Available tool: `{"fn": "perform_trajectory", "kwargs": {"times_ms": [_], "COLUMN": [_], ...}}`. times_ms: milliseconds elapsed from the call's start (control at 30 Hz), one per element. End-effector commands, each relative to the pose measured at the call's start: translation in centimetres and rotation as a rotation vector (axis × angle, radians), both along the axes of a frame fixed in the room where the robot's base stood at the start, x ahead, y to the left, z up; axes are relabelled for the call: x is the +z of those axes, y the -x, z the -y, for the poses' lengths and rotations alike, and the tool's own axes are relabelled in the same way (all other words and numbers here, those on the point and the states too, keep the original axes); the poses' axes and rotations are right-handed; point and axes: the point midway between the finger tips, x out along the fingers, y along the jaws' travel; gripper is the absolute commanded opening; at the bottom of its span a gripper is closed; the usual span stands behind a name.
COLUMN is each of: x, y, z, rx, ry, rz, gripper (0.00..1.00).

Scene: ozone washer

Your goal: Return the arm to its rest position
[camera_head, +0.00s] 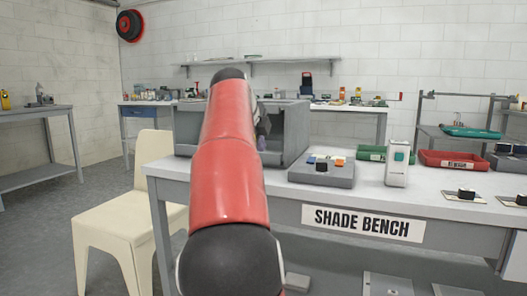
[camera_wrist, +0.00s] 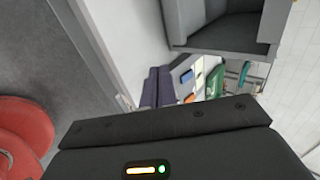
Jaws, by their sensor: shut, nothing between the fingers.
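My red arm rises through the middle of the head view and hides part of the bench behind it. My gripper (camera_wrist: 157,85) shows in the wrist view as two dark purple fingers side by side, shut with nothing between them. In the head view only a small part of it (camera_head: 262,143) shows past the right side of my arm, in front of the grey open-fronted box (camera_head: 296,133). The box also shows at the top of the wrist view (camera_wrist: 205,38). I cannot tell the exact gap between gripper and box.
The shade bench (camera_head: 285,190) holds a grey block with coloured parts (camera_head: 322,176), a white device (camera_head: 397,163) and a red tray (camera_head: 440,159). A cream chair (camera_head: 115,215) stands at its left end. Open floor (camera_head: 40,235) lies farther left.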

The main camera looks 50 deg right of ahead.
Motion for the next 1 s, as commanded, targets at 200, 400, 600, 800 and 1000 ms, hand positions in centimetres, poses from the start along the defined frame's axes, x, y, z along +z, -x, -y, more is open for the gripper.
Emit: {"fn": "perform_trajectory", "kwargs": {"times_ms": [200, 400, 600, 800, 1000], "x": [0.7, 0.6, -1.2, -5.8, -11.8], "y": [0.3, 0.4, 1.1, 3.3, 7.9], "z": [-0.7, -0.8, -4.4, -14.4, -26.0], "rx": [-0.001, 0.008, 0.272, 0.886, 1.523], "ry": [-0.002, -0.003, -0.03, 0.036, 0.264], "rz": [-0.001, -0.005, -0.126, -0.358, -0.576], "gripper": [0.0, 0.0, 0.0, 0.0, 0.0]}}
